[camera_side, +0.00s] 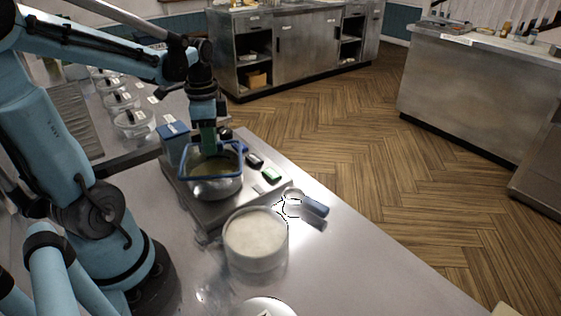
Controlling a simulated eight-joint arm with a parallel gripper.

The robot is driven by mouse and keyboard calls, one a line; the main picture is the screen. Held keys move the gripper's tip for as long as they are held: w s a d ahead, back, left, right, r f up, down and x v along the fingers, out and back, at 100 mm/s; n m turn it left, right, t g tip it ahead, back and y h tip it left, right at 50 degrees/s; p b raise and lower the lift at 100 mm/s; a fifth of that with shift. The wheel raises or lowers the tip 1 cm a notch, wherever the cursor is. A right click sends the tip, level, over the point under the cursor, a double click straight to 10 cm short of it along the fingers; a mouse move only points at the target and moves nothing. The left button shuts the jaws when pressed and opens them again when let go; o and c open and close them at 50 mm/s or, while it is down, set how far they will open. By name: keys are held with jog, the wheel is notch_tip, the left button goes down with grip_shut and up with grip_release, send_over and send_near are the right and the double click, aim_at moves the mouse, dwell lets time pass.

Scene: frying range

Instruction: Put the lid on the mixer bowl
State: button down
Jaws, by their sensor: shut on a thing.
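The mixer bowl (217,189) is a round metal bowl standing on a low metal unit. A lid (212,180) with a blue, roughly square rim and a see-through middle is right over the bowl's mouth. My gripper (208,129) points down above the bowl and is shut on the lid, at its dark green upper part. The lid's rim overlaps the bowl's upper edge in this view. I cannot tell whether the lid touches the bowl or hangs just above it.
A white-filled round tub (256,238) stands in front of the metal unit (205,208). A blue-handled scoop (314,206) lies to its right. A blue box (173,141) is behind left of the bowl. Small dark and green items (271,174) lie right of it. Several glass bowls (131,122) stand at far left.

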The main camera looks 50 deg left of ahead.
dwell(0.4)
jog(key=c, duration=0.5)
grip_release()
jog(key=shift+r, duration=3.45)
grip_shut()
